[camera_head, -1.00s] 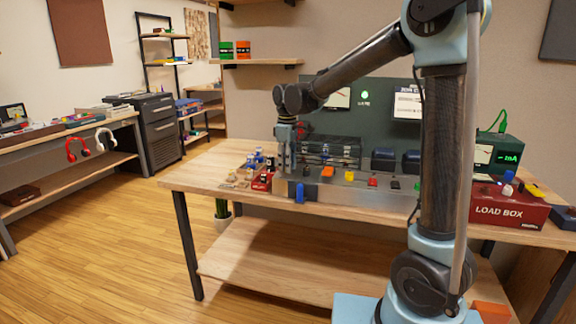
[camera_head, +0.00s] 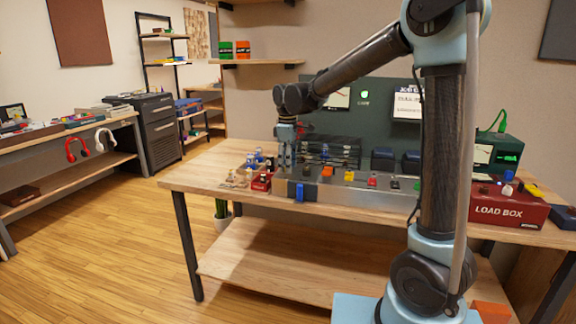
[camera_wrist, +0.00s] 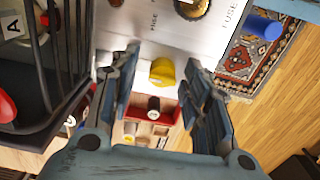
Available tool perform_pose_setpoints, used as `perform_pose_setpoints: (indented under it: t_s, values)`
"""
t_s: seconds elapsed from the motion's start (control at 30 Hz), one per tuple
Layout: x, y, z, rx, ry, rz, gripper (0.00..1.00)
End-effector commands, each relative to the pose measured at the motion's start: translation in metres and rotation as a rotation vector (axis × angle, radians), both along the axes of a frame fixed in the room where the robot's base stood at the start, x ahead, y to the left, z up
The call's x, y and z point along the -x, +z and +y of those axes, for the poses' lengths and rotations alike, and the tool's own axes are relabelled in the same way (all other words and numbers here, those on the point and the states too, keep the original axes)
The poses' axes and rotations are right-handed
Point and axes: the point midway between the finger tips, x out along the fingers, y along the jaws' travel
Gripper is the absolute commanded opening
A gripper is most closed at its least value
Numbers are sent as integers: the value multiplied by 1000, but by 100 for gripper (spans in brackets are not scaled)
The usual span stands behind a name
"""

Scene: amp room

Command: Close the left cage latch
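The black wire cage (camera_head: 332,152) stands on the silver chassis (camera_head: 345,194) on the bench. In the wrist view the cage (camera_wrist: 45,75) is at the left edge, with a red rounded part (camera_wrist: 6,106) beside it. I cannot make out the left latch for certain. My gripper (camera_head: 286,166) is at the cage's left end, pointing down.
A blue part (camera_head: 299,192) sticks out at the chassis front. A red tray (camera_head: 262,182) with small parts lies left of the chassis. Small coloured parts line the chassis top. A red load box (camera_head: 508,205) stands at the right. The bench's front-left corner is clear.

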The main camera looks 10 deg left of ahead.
Motion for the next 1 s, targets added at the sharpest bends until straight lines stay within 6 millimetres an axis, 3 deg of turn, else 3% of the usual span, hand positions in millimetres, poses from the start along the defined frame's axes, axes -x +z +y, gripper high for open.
perform_pose_setpoints:
  t_s: [0.27, 0.43, 1.0]
  values:
    - [1, 1, 1, -1, 0, 1, 44]
    - [1, 12, 1, -1, 0, 2, 44]
    - [0, 104, 1, -1, 0, 2, 44]
